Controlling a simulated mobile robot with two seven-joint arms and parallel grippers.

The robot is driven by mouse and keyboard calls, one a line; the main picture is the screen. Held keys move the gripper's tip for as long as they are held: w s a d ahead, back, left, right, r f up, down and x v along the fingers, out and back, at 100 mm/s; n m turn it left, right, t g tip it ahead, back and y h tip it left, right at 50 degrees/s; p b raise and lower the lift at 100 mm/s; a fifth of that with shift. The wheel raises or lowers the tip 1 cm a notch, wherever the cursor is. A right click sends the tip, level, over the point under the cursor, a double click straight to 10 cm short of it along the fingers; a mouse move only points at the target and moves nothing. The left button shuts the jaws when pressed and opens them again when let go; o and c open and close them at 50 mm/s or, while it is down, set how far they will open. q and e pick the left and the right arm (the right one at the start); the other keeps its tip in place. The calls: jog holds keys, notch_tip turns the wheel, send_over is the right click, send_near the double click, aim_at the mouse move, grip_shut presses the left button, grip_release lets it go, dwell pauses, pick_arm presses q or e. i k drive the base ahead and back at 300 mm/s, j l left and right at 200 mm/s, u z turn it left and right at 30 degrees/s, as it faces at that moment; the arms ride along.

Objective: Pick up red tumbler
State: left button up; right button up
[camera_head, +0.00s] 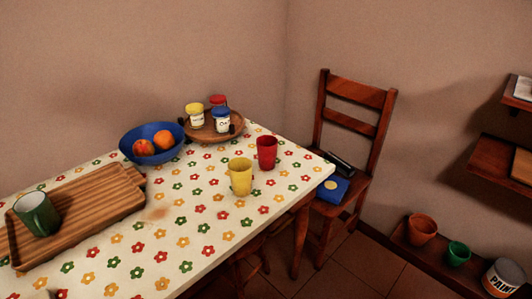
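A red tumbler (267,153) stands upright on the flowered tablecloth (205,232), near the table's right end. A yellow tumbler (240,176) stands just in front of it and to its left. The two look close together, and I cannot tell whether they touch. Neither of my grippers shows in the head view.
A blue bowl (128,147) of fruit and a round wooden tray (200,137) with several small jars stand behind, to the left. A wooden tray (95,207) with a green mug (38,214) lies at left. A chair (350,120) stands beyond the table's right end.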

aim_at(267, 145)
jog(key=i+l, duration=0.15)
jog(key=l, duration=0.25)
jog(key=i+l, duration=0.15)
jog(key=l, duration=0.25)
jog(key=i+l, duration=0.15)
jog(key=l, duration=0.25)
jog(key=i+l, duration=0.15)
jog(key=l, duration=0.25)
jog(key=l+u, duration=0.1)
jog(key=u, duration=0.25)
jog(key=l+u, duration=0.15)
jog(key=u, duration=0.2)
jog(key=i+l+u, duration=0.1)
jog(key=u, duration=0.25)
